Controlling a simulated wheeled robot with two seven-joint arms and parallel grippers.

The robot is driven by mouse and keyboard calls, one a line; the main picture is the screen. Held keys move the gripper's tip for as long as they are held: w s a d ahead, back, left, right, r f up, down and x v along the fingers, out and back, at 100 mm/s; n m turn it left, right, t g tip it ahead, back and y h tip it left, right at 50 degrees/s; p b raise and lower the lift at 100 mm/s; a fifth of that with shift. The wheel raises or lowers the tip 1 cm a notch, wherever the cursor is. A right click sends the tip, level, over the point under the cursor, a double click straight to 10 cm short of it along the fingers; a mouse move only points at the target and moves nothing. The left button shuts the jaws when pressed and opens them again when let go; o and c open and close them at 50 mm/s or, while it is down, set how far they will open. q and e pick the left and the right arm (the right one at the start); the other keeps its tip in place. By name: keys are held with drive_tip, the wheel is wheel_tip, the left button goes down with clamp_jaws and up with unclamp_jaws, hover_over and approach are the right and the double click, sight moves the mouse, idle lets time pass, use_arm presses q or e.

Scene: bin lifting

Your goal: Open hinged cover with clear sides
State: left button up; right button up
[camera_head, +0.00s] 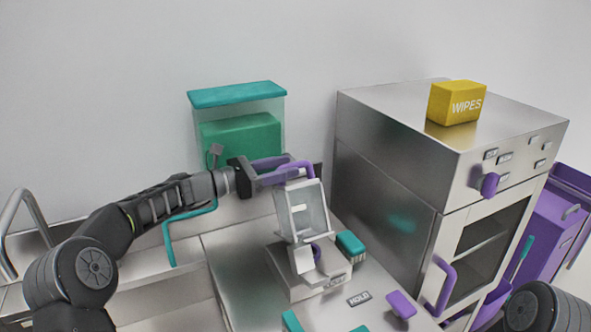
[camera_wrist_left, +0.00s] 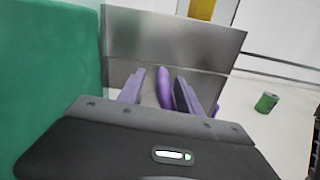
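The cover with clear sides (camera_head: 314,222) is above a small metal device (camera_head: 292,268) on the counter. It looks tilted up, its handle end high. A purple bar handle (camera_head: 303,167) is at its top; a purple bar, apparently this handle, also shows in the left wrist view (camera_wrist_left: 165,88). My left gripper (camera_head: 297,176) is at the handle. Its fingers (camera_wrist_left: 158,90) stand apart on either side of the bar, with a gap on the left and the bar close to the right finger. My right gripper is out of view.
A teal-lidded clear container (camera_head: 237,95) stands behind my left arm. A steel oven (camera_head: 385,165) with yellow wipes (camera_head: 455,103) on top stands right of the cover. A teal brush-like block (camera_head: 350,245) and purple piece (camera_head: 401,304) are nearby on the counter.

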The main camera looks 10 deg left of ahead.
use_arm(q)
drive_tip(key=shift+b+v, duration=0.35)
drive_tip(key=shift+v, duration=1.6)
drive_tip(key=shift+w+a+f, duration=0.1)
drive_tip(key=shift+a+f, duration=0.05)
drive_tip(key=shift+f, duration=0.05)
drive_tip(key=v, duration=0.8)
drive_tip(key=shift+s+a, duration=0.3)
drive_tip(key=shift+r, duration=0.1)
